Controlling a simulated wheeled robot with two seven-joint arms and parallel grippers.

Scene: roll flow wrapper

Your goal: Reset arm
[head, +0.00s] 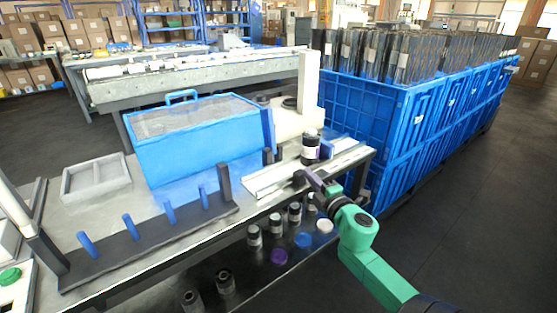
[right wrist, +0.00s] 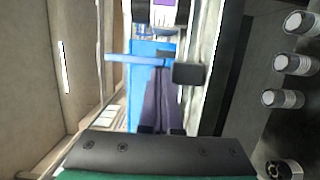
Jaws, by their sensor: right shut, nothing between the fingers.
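My right gripper (head: 318,182) reaches in from the lower right on a green arm, at the front edge of the wrapper table. Its purple fingers (right wrist: 164,100) are together and empty in the right wrist view. A dark roll with a pale label (head: 311,148) stands upright on the metal rail just beyond the gripper. A black block (right wrist: 188,73) shows close to the fingertips in the right wrist view; I cannot tell if they touch. My left gripper is not in view.
The wrapper has a blue cover (head: 195,137) and a row of blue pegs (head: 130,227) in front. Several rolls stand on a lower shelf (head: 262,275). Blue crates (head: 385,118) full of dark rolls stand close to the right. Floor (head: 470,220) at right is clear.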

